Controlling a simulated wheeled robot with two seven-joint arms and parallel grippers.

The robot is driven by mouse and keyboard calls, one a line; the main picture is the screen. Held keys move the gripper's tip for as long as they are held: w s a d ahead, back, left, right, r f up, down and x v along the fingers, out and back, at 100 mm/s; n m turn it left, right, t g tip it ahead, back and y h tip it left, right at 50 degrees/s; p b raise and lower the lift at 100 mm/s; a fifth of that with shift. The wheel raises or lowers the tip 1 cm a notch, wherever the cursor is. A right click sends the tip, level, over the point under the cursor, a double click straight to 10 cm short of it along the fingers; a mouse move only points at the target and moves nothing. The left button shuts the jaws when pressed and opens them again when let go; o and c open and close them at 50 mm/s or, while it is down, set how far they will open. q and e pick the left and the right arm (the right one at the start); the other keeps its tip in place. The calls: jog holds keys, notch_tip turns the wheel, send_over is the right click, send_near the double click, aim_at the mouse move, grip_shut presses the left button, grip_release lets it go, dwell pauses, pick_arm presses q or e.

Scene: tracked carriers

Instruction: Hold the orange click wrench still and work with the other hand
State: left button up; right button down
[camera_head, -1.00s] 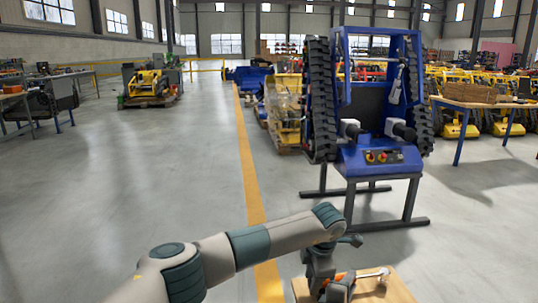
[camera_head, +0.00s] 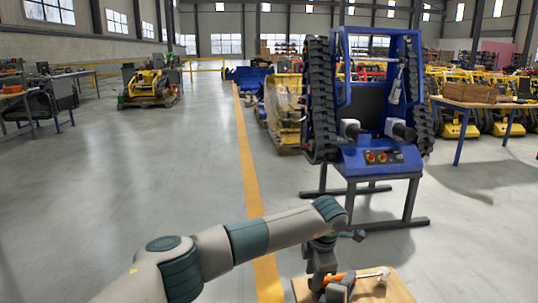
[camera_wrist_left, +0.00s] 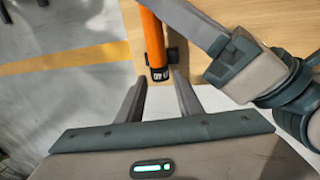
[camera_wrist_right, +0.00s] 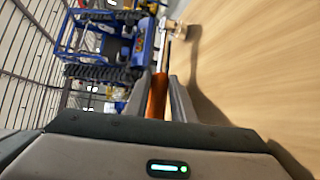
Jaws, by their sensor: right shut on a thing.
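The orange click wrench (camera_head: 348,277) is above the light wooden table at the bottom of the head view, its metal head to the right. My right gripper (camera_wrist_right: 163,82) is shut on the orange handle, which runs between its fingers in the right wrist view. My left gripper (camera_wrist_left: 160,76) is open. Its fingertips are apart on either side of the dark-capped handle end (camera_wrist_left: 158,73), with visible gaps. In the head view, my left arm partly hides the grippers and handle.
The wooden tabletop (camera_head: 395,291) is largely bare beside the wrench. A dark block (camera_wrist_left: 174,56) is by the handle end in the left wrist view. A blue tracked carrier (camera_head: 370,158) stands on a grey frame beyond the table. Open floor is to the left.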

jog(key=shift+f, duration=0.1)
pick_arm(q)
jog(key=v, duration=0.3)
dwell(0.3)
pick_arm(e)
jog(key=c, duration=1.4)
grip_release()
jog(key=shift+c, duration=0.2)
jog(key=v, duration=1.2)
